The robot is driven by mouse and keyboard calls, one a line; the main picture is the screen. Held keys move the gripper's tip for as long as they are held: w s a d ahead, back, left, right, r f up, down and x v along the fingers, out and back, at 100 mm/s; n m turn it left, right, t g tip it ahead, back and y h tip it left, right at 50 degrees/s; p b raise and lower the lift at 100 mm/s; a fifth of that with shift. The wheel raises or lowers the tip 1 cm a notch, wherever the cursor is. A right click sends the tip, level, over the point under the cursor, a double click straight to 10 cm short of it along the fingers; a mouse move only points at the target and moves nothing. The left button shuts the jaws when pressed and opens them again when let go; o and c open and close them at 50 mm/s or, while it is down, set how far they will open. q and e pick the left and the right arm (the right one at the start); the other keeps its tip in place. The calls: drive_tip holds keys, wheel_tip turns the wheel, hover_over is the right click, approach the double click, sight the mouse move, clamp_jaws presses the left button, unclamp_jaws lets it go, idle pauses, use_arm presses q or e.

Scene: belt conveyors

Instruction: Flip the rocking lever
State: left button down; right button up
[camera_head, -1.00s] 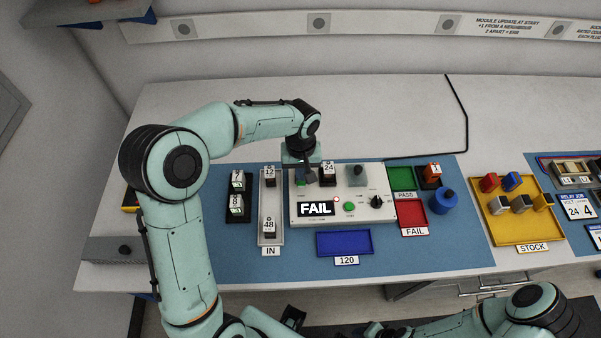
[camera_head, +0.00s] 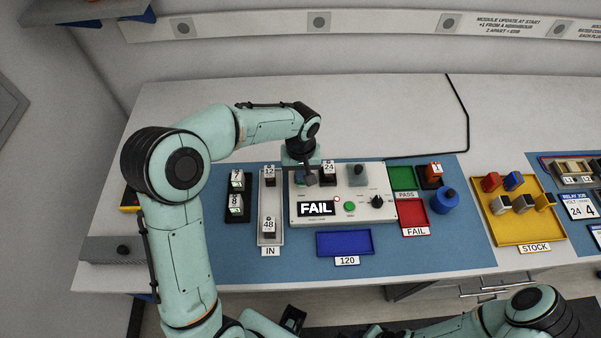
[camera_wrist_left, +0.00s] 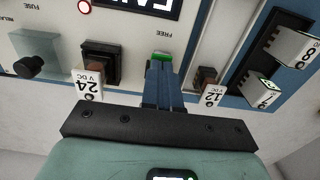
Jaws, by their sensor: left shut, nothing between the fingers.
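The test box (camera_head: 365,210) is a pale panel with a screen reading FAIL (camera_head: 316,208). A small green rocker piece (camera_wrist_left: 160,57), which I take to be the rocking lever, shows in the left wrist view beside a small label on the panel. My left gripper (camera_head: 307,181) is over the left part of the box, and its fingers (camera_wrist_left: 161,70) are shut with nothing between them. The fingertips overlap the green piece and hide part of it; I cannot tell whether they touch it. In the head view the gripper covers this spot.
A 24 V module (camera_head: 328,172) stands right of the gripper, and a 12 V module (camera_head: 269,176) in the IN tray (camera_head: 270,213) to its left. A glassy fuse block (camera_head: 358,174), green button (camera_head: 349,206) and black knob (camera_head: 377,201) are also on the box. A blue tray (camera_head: 345,243) lies in front.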

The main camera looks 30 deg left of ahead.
use_arm(q)
drive_tip(key=shift+f+b, duration=0.3)
drive_tip(key=shift+f, duration=0.2)
use_arm(e)
drive_tip(key=shift+s+f, duration=0.2)
drive_tip(key=shift+f, duration=0.15)
use_arm(q)
drive_tip(key=shift+r+p, duration=1.85)
drive_tip(key=shift+r, duration=1.75)
use_arm(e)
drive_tip(key=w+r, duration=0.2)
drive_tip(key=r, duration=0.1)
drive_tip(key=w+r, duration=0.1)
drive_tip(key=shift+r, duration=0.3)
use_arm(q)
drive_tip(key=shift+f, duration=0.1)
use_arm(e)
drive_tip(key=shift+s, duration=0.1)
